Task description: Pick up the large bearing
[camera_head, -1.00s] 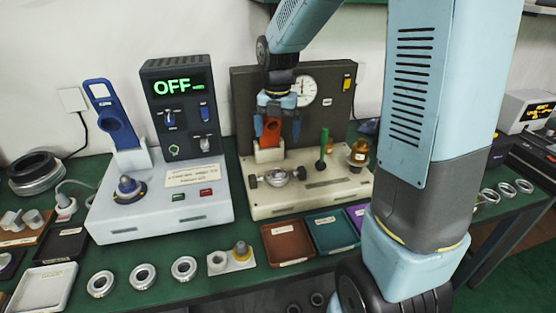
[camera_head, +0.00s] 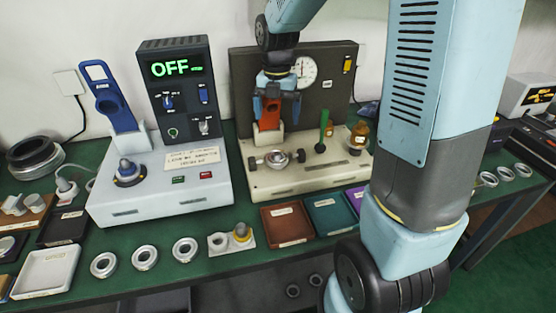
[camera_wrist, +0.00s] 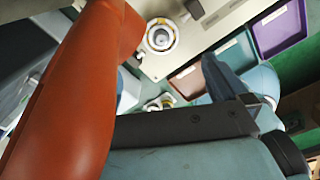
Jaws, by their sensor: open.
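Three metal bearing rings lie in a row on the green bench front: a left one (camera_head: 104,264), a middle one (camera_head: 144,257) and a right one (camera_head: 185,250). Another ring (camera_head: 277,158) sits in the beige tester's fixture; it also shows in the wrist view (camera_wrist: 160,37). Much bigger dark and silver rings (camera_head: 36,157) are stacked at the far left. I cannot tell which one is the large bearing. My gripper (camera_head: 277,105) is open, pointing down, with its fingers either side of an orange tool (camera_head: 269,112) standing in a holder. The tool fills the left of the wrist view (camera_wrist: 75,95).
A white heater unit (camera_head: 175,185) with an OFF display and a blue tool (camera_head: 112,95) stand left of the beige tester (camera_head: 310,180). Brown (camera_head: 287,222), teal (camera_head: 330,212) and purple trays line the front. Smaller rings (camera_head: 507,173) lie at right.

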